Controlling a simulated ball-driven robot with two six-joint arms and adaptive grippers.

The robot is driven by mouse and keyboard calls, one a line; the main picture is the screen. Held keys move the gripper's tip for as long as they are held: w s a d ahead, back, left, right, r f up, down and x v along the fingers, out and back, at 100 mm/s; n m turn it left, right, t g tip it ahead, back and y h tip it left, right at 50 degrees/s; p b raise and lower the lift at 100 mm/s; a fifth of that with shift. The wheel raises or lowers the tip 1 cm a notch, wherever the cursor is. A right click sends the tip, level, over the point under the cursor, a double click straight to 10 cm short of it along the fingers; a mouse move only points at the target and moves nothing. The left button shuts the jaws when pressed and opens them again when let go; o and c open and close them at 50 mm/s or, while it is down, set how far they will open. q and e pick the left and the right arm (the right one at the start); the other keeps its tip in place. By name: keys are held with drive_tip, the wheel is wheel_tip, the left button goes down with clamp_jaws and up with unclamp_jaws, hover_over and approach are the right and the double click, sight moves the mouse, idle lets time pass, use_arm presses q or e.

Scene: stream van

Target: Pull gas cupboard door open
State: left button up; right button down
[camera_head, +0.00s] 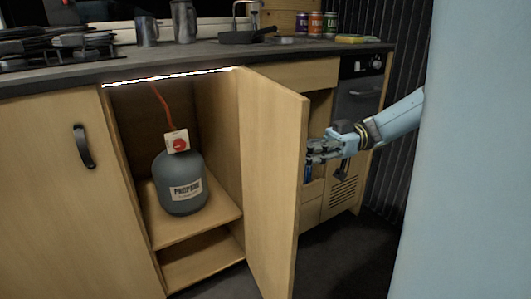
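The gas cupboard door (270,190) is a light wooden panel. It stands swung wide open to the right of the cupboard, its free edge towards me. Inside the open cupboard (213,120), a grey propane bottle (182,188) stands on a wooden shelf, with a red-and-white tag and an orange hose above it. My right gripper (314,152) is on the outer side of the door, close to its free edge. The door hides part of its fingers and the door's outer face, so I cannot tell if they touch or hold a handle. My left gripper is not in view.
A closed cupboard door with a black handle (83,146) is at the left. The worktop (200,58) above carries a hob, metal canisters, a black pan (248,36) and several cans. An oven-like appliance (355,100) is behind my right gripper. Dark floor (345,270) is clear at lower right.

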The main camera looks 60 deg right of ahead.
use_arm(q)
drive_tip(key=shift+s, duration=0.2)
use_arm(e)
drive_tip(key=c, duration=2)
unclamp_jaws()
drive_tip(key=shift+s, duration=0.1)
drive_tip(key=o, duration=0.6)
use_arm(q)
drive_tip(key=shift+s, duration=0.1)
use_arm(e)
drive_tip(key=shift+d, duration=0.1)
drive_tip(key=shift+v, duration=5.9)
